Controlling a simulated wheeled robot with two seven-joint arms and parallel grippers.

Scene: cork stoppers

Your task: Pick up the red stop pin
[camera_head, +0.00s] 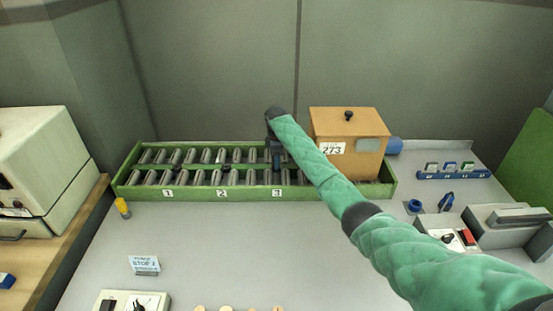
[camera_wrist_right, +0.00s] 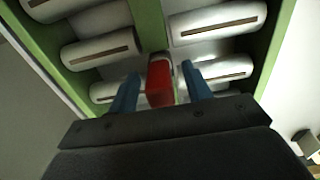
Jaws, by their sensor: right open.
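The red stop pin (camera_wrist_right: 159,84) stands in the middle of the right wrist view, among the silver rollers. My right gripper (camera_wrist_right: 162,72) is open, with one blue finger on each side of the pin. I cannot tell whether either finger touches it. In the head view my right gripper (camera_head: 275,158) points down over the roller conveyor (camera_head: 128,191), just above the label 3. The pin cannot be made out there. My left gripper is not in view.
A wooden box (camera_head: 350,125) marked 273 sits on the conveyor's right end. A yellow peg (camera_head: 122,208) and a small STOP 2 sign (camera_head: 144,264) stand on the grey table (camera_head: 230,250). Control boxes are at right. The table's middle is mostly clear.

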